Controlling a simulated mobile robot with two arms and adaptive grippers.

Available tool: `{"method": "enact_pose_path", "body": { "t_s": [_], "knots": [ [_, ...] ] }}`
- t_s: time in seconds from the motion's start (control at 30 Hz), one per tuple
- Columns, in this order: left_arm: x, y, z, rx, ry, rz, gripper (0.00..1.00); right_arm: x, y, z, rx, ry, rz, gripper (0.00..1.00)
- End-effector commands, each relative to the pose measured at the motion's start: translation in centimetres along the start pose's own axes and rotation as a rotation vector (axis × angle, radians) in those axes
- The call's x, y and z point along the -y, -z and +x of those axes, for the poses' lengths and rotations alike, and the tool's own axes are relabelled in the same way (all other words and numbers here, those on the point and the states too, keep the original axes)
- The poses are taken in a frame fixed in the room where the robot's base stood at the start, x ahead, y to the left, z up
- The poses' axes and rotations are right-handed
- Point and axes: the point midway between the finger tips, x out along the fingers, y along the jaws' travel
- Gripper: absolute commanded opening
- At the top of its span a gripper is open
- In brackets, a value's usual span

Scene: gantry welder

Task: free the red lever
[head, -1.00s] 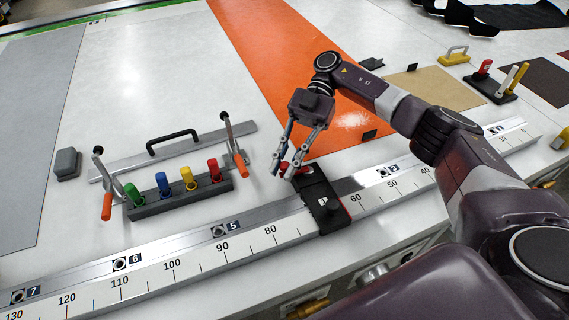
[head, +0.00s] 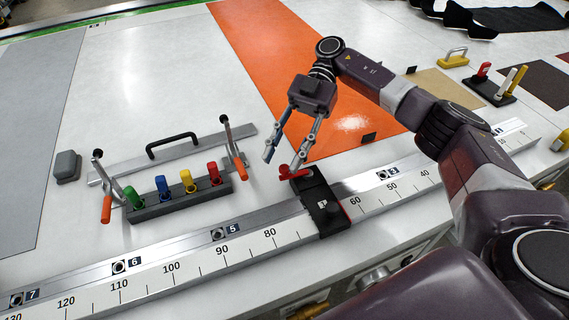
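The red lever (head: 285,173) sits at the back end of the black slider block (head: 322,209) on the ruler rail. My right gripper (head: 281,164) is open and empty, its fingers spread apart just behind and above the lever. Its right fingertip overlaps the lever in the picture; I cannot tell whether it touches. Part of the lever is hidden behind that fingertip. The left gripper is not in view.
The numbered ruler rail (head: 196,260) runs along the table's front. To the left stands a dark rack (head: 176,202) with green, blue, yellow and red pegs, beside orange-handled clamps (head: 237,164). The orange strip (head: 290,70) behind is mostly clear.

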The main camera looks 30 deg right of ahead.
Motion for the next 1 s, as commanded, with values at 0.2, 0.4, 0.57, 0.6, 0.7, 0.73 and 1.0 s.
{"method": "enact_pose_path", "body": {
  "t_s": [0.2, 0.4, 0.57, 0.6, 0.7, 0.73, 1.0],
  "knots": [
    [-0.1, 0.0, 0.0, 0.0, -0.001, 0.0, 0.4, 0.0, 3.7, -1.6, 0.001, 0.0, -0.003, 0.34],
    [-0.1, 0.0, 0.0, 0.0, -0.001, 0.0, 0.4, 0.0, 5.1, -2.1, 0.0, 0.0, 0.001, 0.34],
    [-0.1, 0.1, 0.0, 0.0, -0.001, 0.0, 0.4, 0.0, 5.3, -2.2, -0.001, 0.001, 0.001, 0.34],
    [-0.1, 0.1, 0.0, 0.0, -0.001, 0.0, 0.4, 0.0, 5.3, -2.2, -0.001, 0.001, 0.001, 0.34],
    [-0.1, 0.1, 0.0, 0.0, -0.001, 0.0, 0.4, 0.0, 5.2, -2.2, -0.001, 0.001, 0.001, 0.34],
    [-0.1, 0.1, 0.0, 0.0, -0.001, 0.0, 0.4, 0.0, 5.2, -2.2, -0.001, 0.001, 0.001, 0.34],
    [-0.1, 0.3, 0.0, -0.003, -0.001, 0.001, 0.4, 0.0, 5.2, -2.2, -0.001, 0.001, 0.001, 0.34]
  ]
}}
